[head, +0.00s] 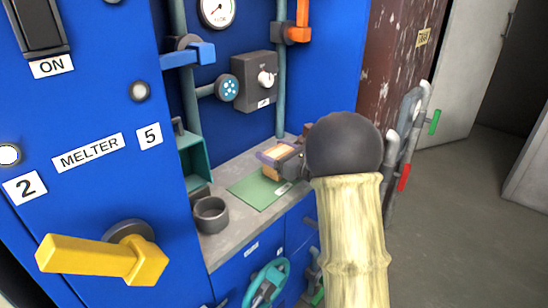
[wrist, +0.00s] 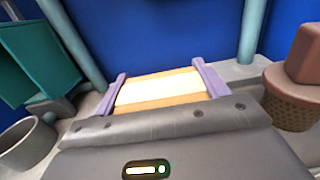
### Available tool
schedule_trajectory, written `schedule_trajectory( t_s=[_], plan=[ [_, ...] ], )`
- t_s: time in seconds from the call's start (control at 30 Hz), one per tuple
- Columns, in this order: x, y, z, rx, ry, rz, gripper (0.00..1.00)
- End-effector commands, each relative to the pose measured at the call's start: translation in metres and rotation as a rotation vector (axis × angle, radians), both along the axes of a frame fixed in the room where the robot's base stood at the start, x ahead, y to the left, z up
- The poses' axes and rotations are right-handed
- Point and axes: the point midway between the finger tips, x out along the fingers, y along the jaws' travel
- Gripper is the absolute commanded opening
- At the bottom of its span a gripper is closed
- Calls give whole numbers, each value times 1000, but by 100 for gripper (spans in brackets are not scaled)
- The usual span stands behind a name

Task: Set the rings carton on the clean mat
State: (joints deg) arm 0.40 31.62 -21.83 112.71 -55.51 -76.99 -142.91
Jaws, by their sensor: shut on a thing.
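The rings carton (head: 270,171) is a small orange-tan box with a pale top. My gripper (head: 277,156) is shut on it, and the arm partly covers the view from the right. In the wrist view the carton (wrist: 160,90) sits between the two purple fingers, its white top facing up. A green mat (head: 250,193) with a small white label lies on the grey counter; the label is too small to read. The carton is at the mat's far part; I cannot tell whether it touches it. The mat is hidden in the wrist view.
A grey cup (head: 210,214) stands left of the mat, below a teal shelf (head: 194,160). A brown basket (wrist: 291,98) with a reddish block (wrist: 306,52) stands right of the carton. Pipes and the blue panel close off the back.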

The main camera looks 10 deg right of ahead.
Motion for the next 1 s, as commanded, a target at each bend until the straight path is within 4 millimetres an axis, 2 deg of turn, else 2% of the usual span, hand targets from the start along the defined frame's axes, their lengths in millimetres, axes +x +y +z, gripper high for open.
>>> schedule_trajectory(
  t_s=[0.07,0.47,0.5,0.57,0.6,1.0],
  plan=[
    [0,1,-7,2,-1,2,49],
    [0,3,-9,1,-3,5,49],
    [0,3,-8,0,-2,5,80],
    [0,3,-8,0,-2,5,92],
    [0,3,-8,0,-2,5,94],
    [-1,2,-5,1,-1,4,94]
  ],
)
